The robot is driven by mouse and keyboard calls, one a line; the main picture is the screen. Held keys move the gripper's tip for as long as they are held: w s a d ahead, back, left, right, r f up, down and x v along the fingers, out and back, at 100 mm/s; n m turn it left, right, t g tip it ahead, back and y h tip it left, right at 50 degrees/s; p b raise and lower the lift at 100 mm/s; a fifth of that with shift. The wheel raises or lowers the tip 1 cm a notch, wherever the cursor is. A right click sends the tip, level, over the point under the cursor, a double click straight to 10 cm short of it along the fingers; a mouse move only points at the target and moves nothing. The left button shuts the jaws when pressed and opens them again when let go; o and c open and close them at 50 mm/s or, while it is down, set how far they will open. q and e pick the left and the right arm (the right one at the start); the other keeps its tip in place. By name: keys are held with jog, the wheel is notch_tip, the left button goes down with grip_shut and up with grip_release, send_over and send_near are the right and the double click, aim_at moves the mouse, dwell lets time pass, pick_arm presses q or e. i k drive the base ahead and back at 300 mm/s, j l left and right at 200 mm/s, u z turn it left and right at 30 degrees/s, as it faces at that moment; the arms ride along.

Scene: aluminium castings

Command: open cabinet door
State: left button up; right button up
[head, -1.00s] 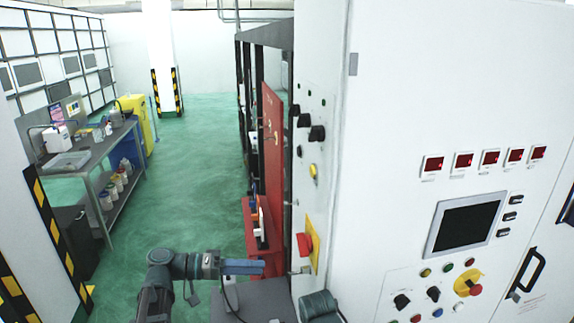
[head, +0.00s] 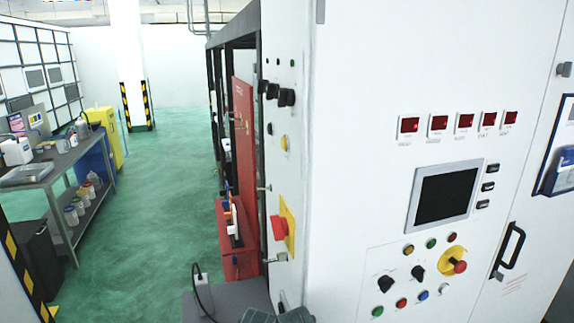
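The large white cabinet (head: 365,80) fills the right half of the head view. A black bar handle (head: 513,247) is on its front at the lower right, beside a slanting door seam. The door (head: 530,215) appears closed. Part of my own arm shows at the bottom edge, but neither gripper is in view. Nothing of mine is seen touching the handle.
The cabinet front carries a dark screen (head: 444,198), several red displays and a yellow-ringed red button (head: 459,266). A red cabinet (head: 236,250) stands to the left of it. A workbench (head: 70,165) is at far left, with open green floor (head: 165,200) between.

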aim_at(533, 252)
jog(key=z, duration=1.75)
